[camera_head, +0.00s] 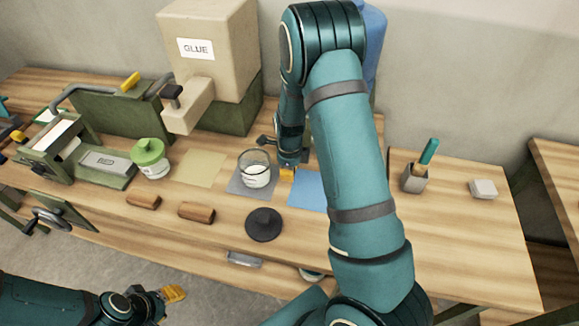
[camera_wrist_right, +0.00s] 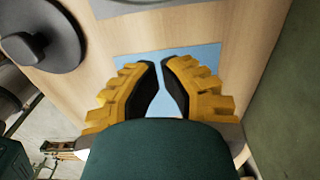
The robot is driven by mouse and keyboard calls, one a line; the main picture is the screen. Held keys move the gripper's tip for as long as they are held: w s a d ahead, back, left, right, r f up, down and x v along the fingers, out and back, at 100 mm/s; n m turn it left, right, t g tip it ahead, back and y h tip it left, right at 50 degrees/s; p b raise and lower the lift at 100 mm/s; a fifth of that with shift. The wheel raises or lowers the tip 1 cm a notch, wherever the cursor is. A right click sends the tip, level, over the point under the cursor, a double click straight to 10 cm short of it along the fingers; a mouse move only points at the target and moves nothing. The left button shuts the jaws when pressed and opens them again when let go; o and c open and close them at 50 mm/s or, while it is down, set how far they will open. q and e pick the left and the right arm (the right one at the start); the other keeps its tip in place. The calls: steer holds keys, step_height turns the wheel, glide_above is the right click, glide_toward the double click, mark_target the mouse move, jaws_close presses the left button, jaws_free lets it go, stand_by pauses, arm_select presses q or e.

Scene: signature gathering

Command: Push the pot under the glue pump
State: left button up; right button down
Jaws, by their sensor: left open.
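An open glass pot (camera_head: 256,175) with a white label stands upright on a grey mat (camera_head: 238,189). The beige glue pump (camera_head: 216,75), marked GLUE, stands behind to the left; its spout block (camera_head: 187,107) juts forward near a tan mat (camera_head: 203,167). My right gripper (camera_head: 287,173) is low beside the pot's right side, partly hidden by my arm; whether it touches the pot is unclear. The wrist view shows its yellow fingers (camera_wrist_right: 160,75) almost together, with nothing held between them, over a blue mat (camera_wrist_right: 199,53). My left gripper (camera_head: 172,293) is open, far from the pot.
A green-lidded pot (camera_head: 150,158) stands left of the tan mat. Two wooden blocks (camera_head: 196,212) and a dark round lid (camera_head: 263,224) lie in front. A brush holder (camera_head: 413,179) and a white block (camera_head: 483,189) are at right.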

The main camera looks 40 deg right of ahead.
step_height(320, 180, down, 3)
steer(key=shift+r+b, duration=0.1)
steer(key=shift+b, duration=0.75)
steer(key=shift+w+a, duration=0.95)
steer(key=shift+w, duration=0.2)
arm_select(q)
steer(key=shift+d+f, duration=0.1)
steer(key=shift+f, duration=1.35)
arm_select(e)
steer(key=shift+w+a, duration=0.35)
steer(key=w+a, duration=0.6)
steer(key=w, duration=0.1)
steer(key=w+a, duration=0.3)
steer(key=w, duration=0.1)
steer(key=shift+a, duration=0.35)
steer(key=w+a, duration=0.2)
steer(key=shift+w+a, duration=0.15)
steer(key=shift+w, duration=0.15)
steer(key=shift+s+d, duration=0.25)
arm_select(q)
steer(key=shift+w+a+r, duration=0.2)
steer(key=shift+w+a, duration=0.4)
steer(key=shift+w, duration=0.1)
